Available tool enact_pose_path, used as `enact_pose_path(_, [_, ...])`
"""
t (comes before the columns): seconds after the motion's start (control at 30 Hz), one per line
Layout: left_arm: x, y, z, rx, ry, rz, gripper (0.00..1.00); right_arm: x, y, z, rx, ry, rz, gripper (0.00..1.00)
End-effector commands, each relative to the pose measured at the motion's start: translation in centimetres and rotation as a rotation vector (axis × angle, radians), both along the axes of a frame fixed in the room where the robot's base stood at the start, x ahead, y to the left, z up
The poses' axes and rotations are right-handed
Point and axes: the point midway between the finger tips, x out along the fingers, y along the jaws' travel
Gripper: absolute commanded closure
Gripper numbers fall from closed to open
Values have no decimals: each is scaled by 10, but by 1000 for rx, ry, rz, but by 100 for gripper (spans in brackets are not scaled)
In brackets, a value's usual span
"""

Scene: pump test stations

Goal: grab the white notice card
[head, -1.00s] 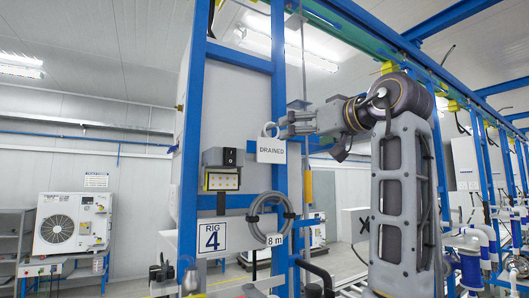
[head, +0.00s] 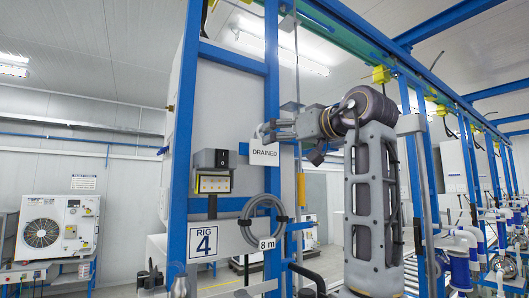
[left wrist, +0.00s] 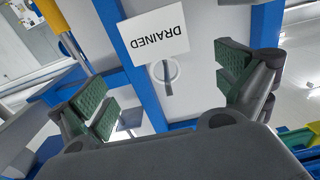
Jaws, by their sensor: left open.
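The white notice card (head: 264,153), lettered DRAINED, hangs from a pale ring on the blue rig frame. In the left wrist view the card (left wrist: 155,35) appears turned over, with its ring (left wrist: 177,72) around a short dark peg. My left gripper (head: 270,131) is beside the ring, just above the card, and partly hides the ring in the head view. In the left wrist view its green-padded fingers (left wrist: 168,88) are spread wide, with the ring in line between them and nothing gripped. My right gripper is not in view.
Blue uprights (head: 272,80) stand close behind my gripper.

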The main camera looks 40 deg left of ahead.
Motion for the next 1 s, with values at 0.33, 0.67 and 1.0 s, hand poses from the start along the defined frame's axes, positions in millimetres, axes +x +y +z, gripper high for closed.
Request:
enact_pose_path(0.33, [12, 43, 0, 0, 0, 2, 0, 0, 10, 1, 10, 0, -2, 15])
enact_pose_path(0.67, [15, 52, 0, 0, 0, 0, 0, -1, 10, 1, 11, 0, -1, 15])
enact_pose_path(1.0, [17, 59, 0, -1, 0, 1, 0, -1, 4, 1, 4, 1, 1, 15])
